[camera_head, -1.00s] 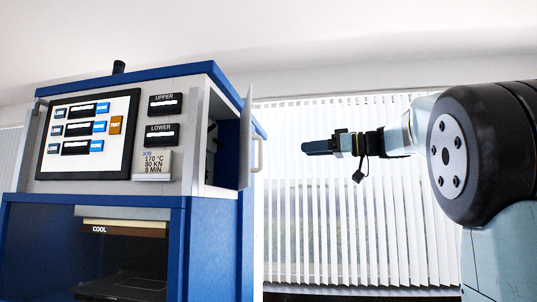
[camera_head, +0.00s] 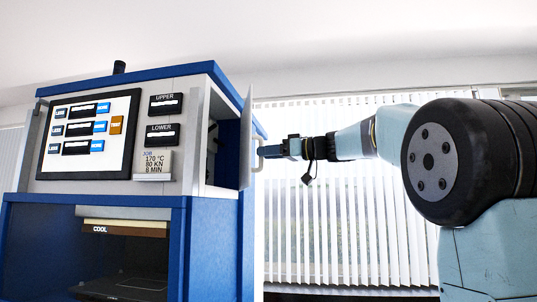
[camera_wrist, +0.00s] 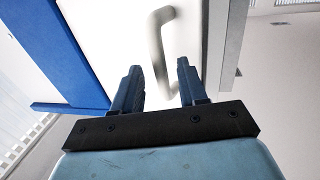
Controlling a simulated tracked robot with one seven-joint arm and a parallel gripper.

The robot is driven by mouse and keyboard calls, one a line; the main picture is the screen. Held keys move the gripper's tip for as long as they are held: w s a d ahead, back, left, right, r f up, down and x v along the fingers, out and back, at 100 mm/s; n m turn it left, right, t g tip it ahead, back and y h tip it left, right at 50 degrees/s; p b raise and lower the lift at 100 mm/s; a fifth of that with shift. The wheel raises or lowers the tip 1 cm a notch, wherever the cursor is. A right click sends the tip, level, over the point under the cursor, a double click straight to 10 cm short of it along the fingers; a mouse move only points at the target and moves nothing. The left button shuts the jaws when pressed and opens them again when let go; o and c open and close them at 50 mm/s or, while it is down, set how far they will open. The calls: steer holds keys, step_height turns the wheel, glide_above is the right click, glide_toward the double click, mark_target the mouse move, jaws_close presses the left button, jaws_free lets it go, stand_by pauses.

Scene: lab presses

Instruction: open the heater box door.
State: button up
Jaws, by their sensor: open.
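The heater box door (camera_head: 245,140) is a pale panel on the right side of the blue and white press, seen almost edge-on. Dark box interior shows to its left. The door's handle (camera_head: 259,156) is a pale bar on its right face. My gripper (camera_head: 268,151) points left with its tips at the handle. In the wrist view, the handle (camera_wrist: 158,45) curves down into the space between the two open fingers (camera_wrist: 158,72), nearer the right one. The white door face (camera_wrist: 110,40) lies beyond. I cannot tell whether a finger touches the handle.
The press cabinet (camera_head: 215,250) stands left, with a screen (camera_head: 88,135) and UPPER and LOWER displays on its front. A blue panel (camera_wrist: 55,60) lies left of the door in the wrist view. Window blinds (camera_head: 340,230) stand behind; the space below my arm looks clear.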

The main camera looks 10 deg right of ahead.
steer(key=shift+w+a, duration=0.1)
steer(key=shift+a, duration=0.05)
jaws_close()
stand_by(0.4)
